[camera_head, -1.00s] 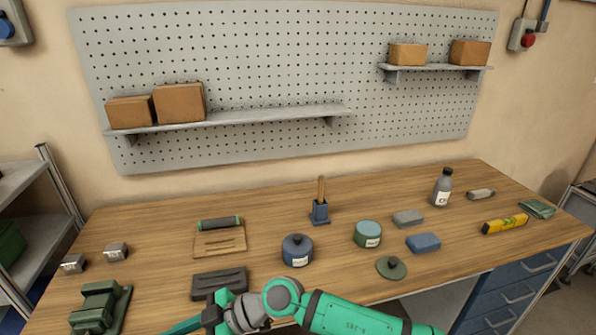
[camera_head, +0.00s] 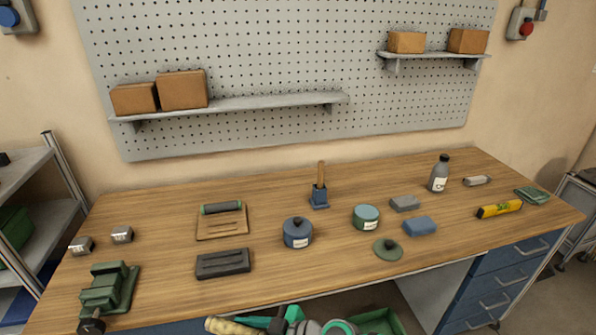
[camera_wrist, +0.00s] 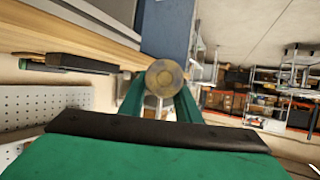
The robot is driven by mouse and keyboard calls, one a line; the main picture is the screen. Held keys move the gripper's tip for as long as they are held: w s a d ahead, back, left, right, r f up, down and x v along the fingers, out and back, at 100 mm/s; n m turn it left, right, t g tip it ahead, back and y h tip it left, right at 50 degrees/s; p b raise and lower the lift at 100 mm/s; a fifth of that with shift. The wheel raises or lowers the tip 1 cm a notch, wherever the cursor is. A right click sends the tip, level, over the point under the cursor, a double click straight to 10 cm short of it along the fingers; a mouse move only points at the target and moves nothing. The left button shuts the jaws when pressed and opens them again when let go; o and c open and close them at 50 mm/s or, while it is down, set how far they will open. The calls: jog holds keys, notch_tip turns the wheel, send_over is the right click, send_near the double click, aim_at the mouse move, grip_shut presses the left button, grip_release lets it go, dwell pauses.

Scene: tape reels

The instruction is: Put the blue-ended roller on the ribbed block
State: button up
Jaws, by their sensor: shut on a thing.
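My gripper (camera_head: 268,322) is at the bottom of the head view, below the bench's front edge. It is shut on a pale tan roller (camera_head: 232,327). The wrist view shows a round, yellowish-brown end of this roller (camera_wrist: 164,78) between the green fingers. I see no blue end on it; its other end is hidden. A dark block with raised ribs (camera_head: 223,265) lies bare near the bench's front edge.
A green vice-like block (camera_head: 108,290) stands at the front left. A blue lidded jar (camera_head: 297,234), a teal tin (camera_head: 366,217) and a green round lid (camera_head: 387,249) are right of the dark block. A green bin (camera_head: 378,322) is below the bench edge.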

jog(key=d+f+m+t+h, duration=0.3)
jog(key=d+f+m+h, duration=0.1)
jog(key=f, duration=0.5)
jog(key=w+d+f+m+t+h, duration=0.1)
jog(key=d+f+m+t+h, duration=0.2)
jog(key=f, duration=0.6)
jog(key=w+d+f+m+t+h, duration=0.1)
jog(key=d+f+m+t+h, duration=0.2)
jog(key=d+f+m+h, duration=0.3)
jog(key=shift+w+d+f+m+t, duration=0.35)
jog(key=shift+f+m, duration=0.55)
jog(key=shift+f, duration=1.05)
jog(key=shift+a, duration=0.1)
